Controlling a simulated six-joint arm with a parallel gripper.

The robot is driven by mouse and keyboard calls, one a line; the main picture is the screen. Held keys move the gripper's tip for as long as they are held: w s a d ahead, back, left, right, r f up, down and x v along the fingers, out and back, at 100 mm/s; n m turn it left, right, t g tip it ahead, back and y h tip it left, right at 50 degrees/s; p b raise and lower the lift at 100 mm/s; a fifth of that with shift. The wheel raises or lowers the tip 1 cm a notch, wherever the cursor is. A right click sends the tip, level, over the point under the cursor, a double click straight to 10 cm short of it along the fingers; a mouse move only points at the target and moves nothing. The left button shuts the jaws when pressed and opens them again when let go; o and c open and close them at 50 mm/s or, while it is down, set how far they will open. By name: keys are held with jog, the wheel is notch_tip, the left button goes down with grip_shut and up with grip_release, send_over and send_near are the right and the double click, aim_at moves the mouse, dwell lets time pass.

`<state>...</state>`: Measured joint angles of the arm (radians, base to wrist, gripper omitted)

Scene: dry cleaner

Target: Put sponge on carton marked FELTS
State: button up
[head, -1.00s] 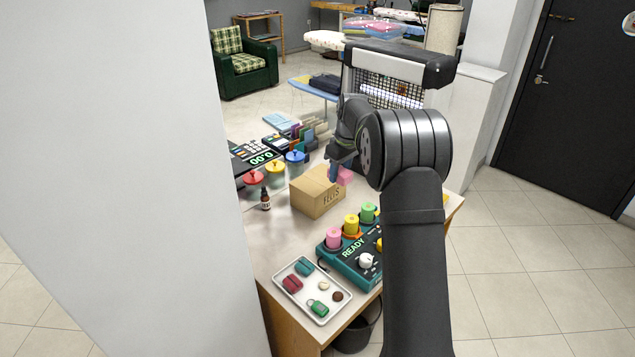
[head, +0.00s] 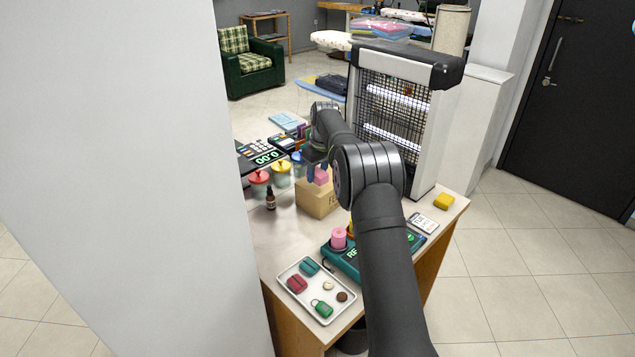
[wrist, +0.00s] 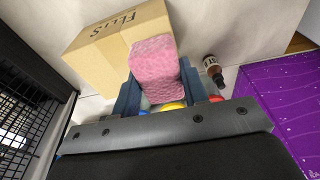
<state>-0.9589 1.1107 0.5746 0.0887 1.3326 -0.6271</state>
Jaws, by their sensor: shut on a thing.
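The pink sponge (head: 321,177), a rough-surfaced block, is between the fingers of my gripper (head: 317,170). In the wrist view the sponge (wrist: 155,62) sits between the blue fingers and covers part of the carton. The brown carton marked FELTS (head: 318,205) stands on the table, partly hidden by my arm; its lettering also shows in the wrist view on the carton (wrist: 95,50). My gripper is shut on the sponge over the carton's top. Whether the sponge touches the carton, I cannot tell.
A dark brown bottle (head: 270,199) and lidded jars (head: 259,182) stand left of the carton. A tray (head: 292,268) of small items and a teal device (head: 343,262) are in front. A mesh-fronted heater (head: 395,105) stands behind.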

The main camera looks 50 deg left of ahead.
aim_at(317, 182)
jog(key=shift+f, duration=1.9)
jog(key=o, duration=0.9)
jog(key=shift+f, duration=0.15)
jog(key=shift+o, duration=0.2)
jog(key=r, duration=0.4)
jog(key=d+r, duration=0.1)
jog(key=r, duration=0.7)
jog(key=shift+d+r, duration=0.15)
jog(key=shift+d, duration=0.25)
